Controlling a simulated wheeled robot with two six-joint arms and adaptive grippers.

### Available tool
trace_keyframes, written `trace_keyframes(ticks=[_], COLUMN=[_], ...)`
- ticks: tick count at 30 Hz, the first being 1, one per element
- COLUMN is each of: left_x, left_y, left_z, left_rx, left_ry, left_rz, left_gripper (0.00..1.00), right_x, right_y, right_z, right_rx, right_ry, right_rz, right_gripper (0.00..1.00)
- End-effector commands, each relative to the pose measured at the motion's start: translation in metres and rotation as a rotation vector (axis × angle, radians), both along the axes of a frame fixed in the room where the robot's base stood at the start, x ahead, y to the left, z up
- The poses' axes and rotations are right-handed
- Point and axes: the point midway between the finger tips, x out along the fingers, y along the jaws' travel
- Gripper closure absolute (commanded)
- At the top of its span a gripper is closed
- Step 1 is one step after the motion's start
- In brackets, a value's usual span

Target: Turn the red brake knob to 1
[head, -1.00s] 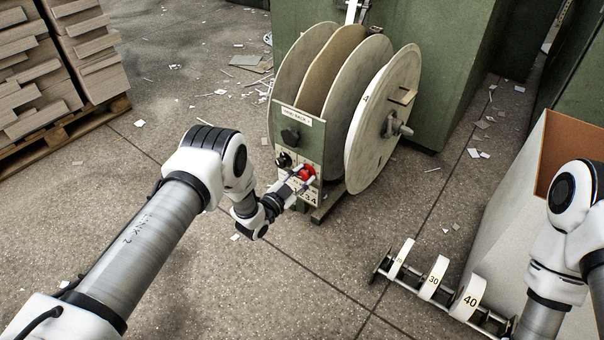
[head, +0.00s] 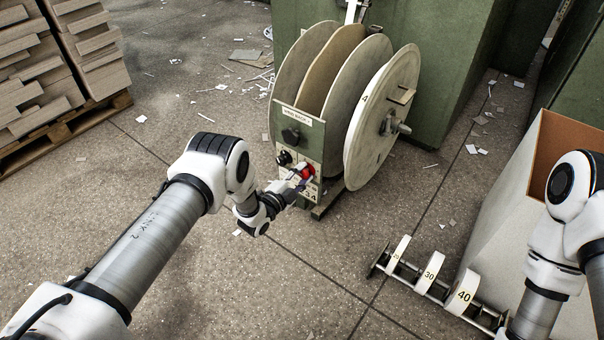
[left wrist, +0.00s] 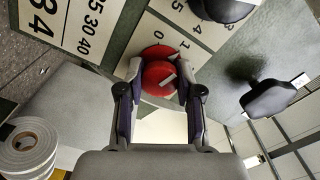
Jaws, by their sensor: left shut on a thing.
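The red brake knob (head: 307,172) sits on the front panel of the reel stand. In the left wrist view the knob (left wrist: 158,72) is round and red with a short white mark, between my two fingers. My left gripper (left wrist: 160,94) is shut on it; in the head view the gripper (head: 298,186) partly covers the knob. Panel digits 0 and 1 (left wrist: 171,39) show beside the knob in the wrist view. I cannot tell exactly which digit the mark points to. My right arm shows at the right edge, its gripper out of frame.
Black knobs (head: 290,137) sit above the red one on the panel. Large reel discs (head: 385,115) stand behind it. A rod with numbered white rolls (head: 431,272) and a pale bin (head: 508,215) are at the right. Stacked board (head: 50,70) is at the left. Floor between is mostly clear.

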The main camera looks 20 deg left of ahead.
Motion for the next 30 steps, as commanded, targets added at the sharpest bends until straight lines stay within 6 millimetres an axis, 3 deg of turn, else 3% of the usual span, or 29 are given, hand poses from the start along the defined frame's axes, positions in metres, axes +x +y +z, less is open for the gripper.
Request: trace_keyframes(ticks=[9,10,12,23,26,30], left_x=[0.0,0.0,0.0,-0.004,-0.018,-0.05], left_y=[0.0,0.0,0.0,0.002,0.007,0.019], left_z=[0.0,0.0,0.0,0.0,-0.001,-0.001], left_rx=[0.001,0.001,0.001,0.0,0.002,0.001], left_ry=[-0.001,-0.001,-0.001,0.001,0.004,0.005], left_rz=[-0.001,-0.001,-0.001,0.0,0.0,0.002], left_gripper=[1.0,0.58,0.39,0.39,0.39,0.39], right_x=[0.0,0.0,0.0,0.0,0.0,0.0], right_y=[0.0,0.0,0.0,0.0,0.0,0.0], right_z=[0.0,0.0,0.0,0.0,0.0,0.0], right_rx=[0.0,0.0,0.0,0.0,0.0,0.0], right_ry=[0.0,0.0,0.0,0.0,0.0,0.0], right_rz=[0.0,0.0,0.0,0.0,0.0,0.0], right_gripper=[1.0,1.0,1.0,1.0,1.0,1.0])
